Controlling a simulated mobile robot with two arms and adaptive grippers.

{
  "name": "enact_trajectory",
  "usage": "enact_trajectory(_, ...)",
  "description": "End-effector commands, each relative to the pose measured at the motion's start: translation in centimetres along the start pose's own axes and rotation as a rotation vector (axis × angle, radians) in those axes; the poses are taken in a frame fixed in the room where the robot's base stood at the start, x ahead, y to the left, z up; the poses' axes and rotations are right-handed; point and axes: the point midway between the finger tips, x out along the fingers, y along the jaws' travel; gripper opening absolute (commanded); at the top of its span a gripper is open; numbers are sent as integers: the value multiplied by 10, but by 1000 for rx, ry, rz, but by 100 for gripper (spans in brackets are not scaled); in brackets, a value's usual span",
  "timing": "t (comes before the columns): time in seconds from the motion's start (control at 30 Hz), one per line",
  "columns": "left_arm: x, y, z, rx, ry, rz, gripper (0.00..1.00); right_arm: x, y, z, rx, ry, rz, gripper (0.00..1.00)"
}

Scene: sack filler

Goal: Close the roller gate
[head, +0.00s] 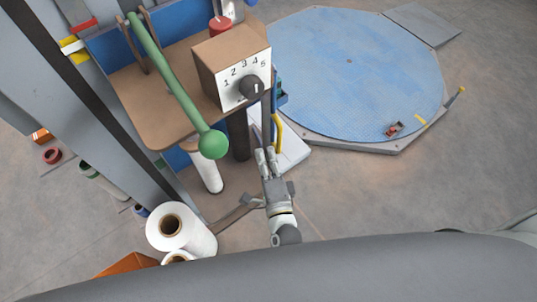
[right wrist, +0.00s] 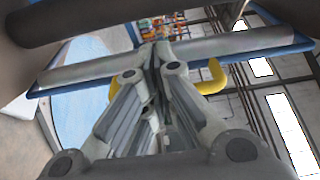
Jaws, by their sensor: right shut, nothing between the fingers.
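What looks like the roller gate shows in the right wrist view as a grey roller (right wrist: 250,42) in a blue frame, with a yellow handle (right wrist: 214,80) bent below it. In the head view the yellow handle (head: 278,132) stands just beyond my right gripper, under the brown shelf's right side; most of the gate is hidden there. My right gripper (head: 265,152) is shut and empty, its fingers pointing toward the handle. In the right wrist view the closed fingertips (right wrist: 160,52) overlap the roller and frame; I cannot tell whether they touch. My left gripper is not in view.
A brown shelf (head: 135,95) carries a numbered dial box (head: 235,65) and a green ball-ended lever (head: 172,75). White film rolls (head: 195,240) stand at lower left. A blue turntable (head: 350,70) lies behind.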

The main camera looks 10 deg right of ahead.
Motion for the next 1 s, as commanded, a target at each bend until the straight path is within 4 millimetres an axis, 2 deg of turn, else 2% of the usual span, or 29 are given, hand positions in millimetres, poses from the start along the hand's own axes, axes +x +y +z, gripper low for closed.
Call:
enact_trajectory(0.4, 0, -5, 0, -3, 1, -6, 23, 0, 0, 0, 0, 0, 0, 0)
enact_trajectory(0.53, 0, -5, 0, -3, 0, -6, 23, -8, 1, 0, 0, -1, 3, 0)
enact_trajectory(0.67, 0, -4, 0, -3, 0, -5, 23, -28, 1, 0, -1, -1, 3, 0)
enact_trajectory(1.0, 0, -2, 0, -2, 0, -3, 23, -97, 1, 0, -1, -2, 3, 0)
